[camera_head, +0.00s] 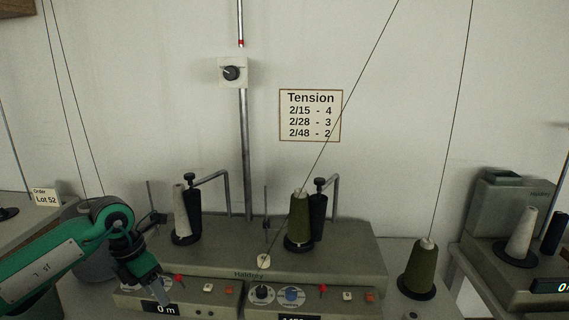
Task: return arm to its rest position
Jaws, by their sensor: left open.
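My left gripper (150,291) is at the lower left on my green arm, in front of the left part of the machine (310,246). Its jaws are open and nothing shows between them. The fingers point down and to the right, close to the left counter display (163,308) and a red lever; I cannot tell whether they touch anything. My right gripper is not in view.
A grey cone (181,213) and an olive cone (299,217) stand on the machine. Another olive cone (420,268) stands to the right, with thread rising from it. A second machine (509,212) is at far right. A tension sign (310,115) hangs on the wall.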

